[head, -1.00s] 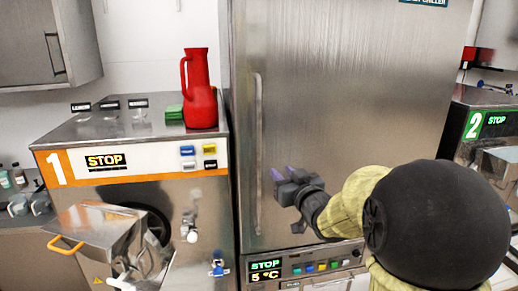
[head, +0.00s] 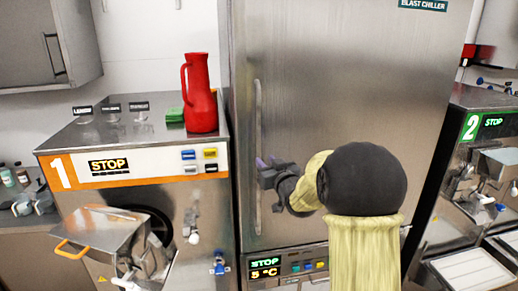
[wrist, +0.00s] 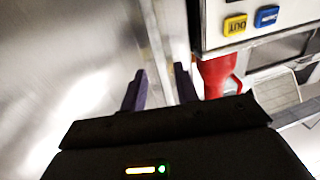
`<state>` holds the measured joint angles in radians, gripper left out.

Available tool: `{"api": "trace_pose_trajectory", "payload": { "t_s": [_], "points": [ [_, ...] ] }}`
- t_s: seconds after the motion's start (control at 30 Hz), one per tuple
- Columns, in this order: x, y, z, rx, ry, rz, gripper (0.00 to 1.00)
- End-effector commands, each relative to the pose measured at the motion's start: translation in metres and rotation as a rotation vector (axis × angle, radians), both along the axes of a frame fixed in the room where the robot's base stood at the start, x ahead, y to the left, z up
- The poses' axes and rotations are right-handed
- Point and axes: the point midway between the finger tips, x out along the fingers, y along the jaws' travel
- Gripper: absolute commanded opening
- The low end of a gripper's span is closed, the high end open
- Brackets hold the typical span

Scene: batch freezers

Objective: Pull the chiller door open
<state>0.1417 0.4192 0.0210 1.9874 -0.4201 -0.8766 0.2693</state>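The chiller door (head: 345,110) is a tall brushed-steel panel labelled BLAST CHILLER, and it is closed. Its long vertical handle (head: 258,200) runs along the left edge. My gripper (head: 267,163) is at the handle's middle height, with its purple fingertips overlapping the handle in the head view. In the wrist view my gripper (wrist: 160,90) has its two fingers apart. The handle (wrist: 153,40) appears as a pale bar running toward the gap between them. I cannot tell whether either finger touches it. My forearm hides part of the door's lower right.
Machine 1 (head: 130,160) stands left of the chiller with a red jug (head: 200,100) and a green block (head: 175,115) on top. Machine 2 (head: 485,150) stands at the right. The control panel (head: 290,266) below the door reads STOP and 5 °C.

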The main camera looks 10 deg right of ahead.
Motion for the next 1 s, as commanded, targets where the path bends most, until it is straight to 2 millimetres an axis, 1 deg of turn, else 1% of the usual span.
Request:
{"api": "trace_pose_trajectory", "payload": {
  "t_s": [0.03,0.1,0.3,0.4,0.5,0.6,0.83,0.87,0.9,1.0],
  "points": [
    [0.008,0.002,0.003,0.001,0.002,0.001,0.30],
    [0.018,0.004,0.003,0.000,0.002,0.001,0.30],
    [0.047,0.009,0.003,0.000,0.001,0.001,0.30],
    [0.058,0.011,0.002,0.000,0.001,0.000,0.30],
    [0.065,0.013,0.001,0.000,0.001,0.000,0.30],
    [0.068,0.013,0.000,-0.001,0.001,0.000,0.30],
    [0.068,0.013,0.000,0.000,0.000,0.000,0.30],
    [0.068,0.013,0.000,0.000,0.000,0.000,0.26],
    [0.068,0.013,0.000,0.000,0.000,0.000,0.18],
    [0.068,0.013,0.000,0.000,0.000,0.000,0.00]
  ]
}}
